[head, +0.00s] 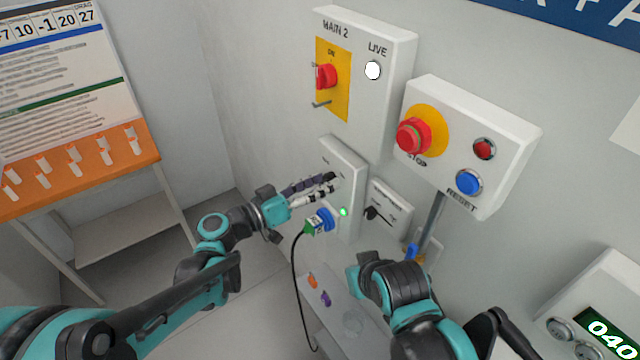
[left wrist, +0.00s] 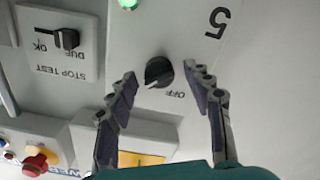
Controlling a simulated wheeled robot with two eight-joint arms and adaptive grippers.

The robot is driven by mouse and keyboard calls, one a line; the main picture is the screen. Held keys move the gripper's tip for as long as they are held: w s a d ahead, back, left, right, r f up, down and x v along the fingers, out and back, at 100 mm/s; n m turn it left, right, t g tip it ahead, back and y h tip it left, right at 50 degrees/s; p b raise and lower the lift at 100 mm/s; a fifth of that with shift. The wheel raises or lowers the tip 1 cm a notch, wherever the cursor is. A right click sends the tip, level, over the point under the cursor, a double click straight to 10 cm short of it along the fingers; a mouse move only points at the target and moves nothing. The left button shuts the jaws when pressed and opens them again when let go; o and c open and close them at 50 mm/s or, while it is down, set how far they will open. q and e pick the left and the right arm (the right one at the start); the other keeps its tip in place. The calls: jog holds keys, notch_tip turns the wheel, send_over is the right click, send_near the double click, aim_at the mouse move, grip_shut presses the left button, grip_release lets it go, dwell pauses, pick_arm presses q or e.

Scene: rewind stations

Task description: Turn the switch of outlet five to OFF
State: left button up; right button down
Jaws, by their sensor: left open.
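Outlet five is a white wall box (head: 346,160) with a lit green lamp (head: 344,211) and a blue socket (head: 325,217) holding a green plug. In the left wrist view, turned upside down, the number 5 (left wrist: 217,22) and the black rotary switch (left wrist: 159,72) show, with OFF printed beside the knob. A pale mark on the knob points toward the lower left of that view, not at OFF. My left gripper (head: 332,184) is open at the box, its fingers on either side of the knob; contact cannot be told. In the head view the switch is hidden. My right gripper cannot be seen.
A STOP TEST box (head: 388,212) with a black switch is close to the right. A MAIN 2 box (head: 388,110) hangs above, and a stop and reset box (head: 465,140) stands out at the upper right. A black cable (head: 294,275) hangs from the plug.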

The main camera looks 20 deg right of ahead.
pick_arm(q)
jog(key=c, duration=1.1)
jog(key=shift+n, duration=0.4)
jog(key=shift+f+n, duration=0.1)
jog(key=shift+n, duration=8.4)
jog(key=o, duration=1.1)
